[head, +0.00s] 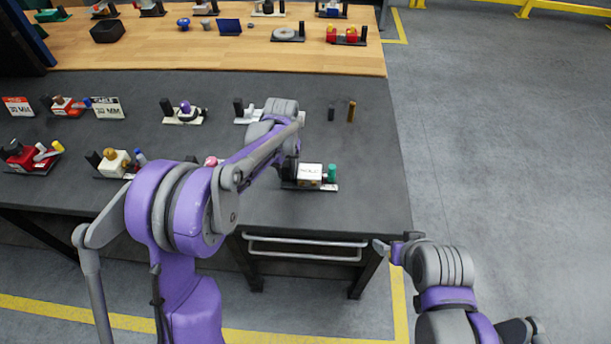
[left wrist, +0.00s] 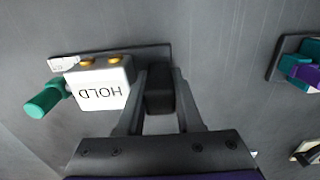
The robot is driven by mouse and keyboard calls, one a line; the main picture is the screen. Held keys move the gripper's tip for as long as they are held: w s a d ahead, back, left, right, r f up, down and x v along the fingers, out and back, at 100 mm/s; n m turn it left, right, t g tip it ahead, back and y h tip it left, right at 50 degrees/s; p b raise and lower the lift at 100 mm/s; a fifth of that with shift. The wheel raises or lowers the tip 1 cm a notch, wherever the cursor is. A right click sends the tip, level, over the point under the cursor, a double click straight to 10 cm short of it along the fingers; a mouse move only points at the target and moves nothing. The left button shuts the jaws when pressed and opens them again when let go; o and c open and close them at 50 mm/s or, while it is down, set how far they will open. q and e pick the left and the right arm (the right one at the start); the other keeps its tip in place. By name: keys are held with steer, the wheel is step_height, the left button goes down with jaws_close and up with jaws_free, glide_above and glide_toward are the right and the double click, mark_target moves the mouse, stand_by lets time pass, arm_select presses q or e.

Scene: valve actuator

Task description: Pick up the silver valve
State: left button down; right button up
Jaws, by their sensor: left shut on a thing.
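A silver-white valve block (head: 309,172) stands on a dark base plate near the front right of the dark table. It has a teal cylinder (head: 332,173) at its right side and a black upright post at its left. In the left wrist view the block (left wrist: 100,86) shows the word HOLD, with two brass-coloured fittings and the teal cylinder (left wrist: 43,101). My left gripper (left wrist: 158,95) is shut on the black post (left wrist: 159,80) beside the block. In the head view my arm partly hides this grip. My right gripper (head: 385,249) is apart, beyond the table's front right edge.
Several other valve units stand on the dark table, including a white and purple one (head: 184,112) and a red one (head: 28,154). A black and a brass cylinder (head: 351,111) stand at the right. A wooden table (head: 350,60) with more units lies behind.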

arm_select(q)
steer(key=shift+r, duration=0.1)
step_height(320, 180, up, 9)
steer(key=shift+f, duration=4.2)
steer(key=shift+f, duration=0.35)
steer(key=shift+f, duration=0.15)
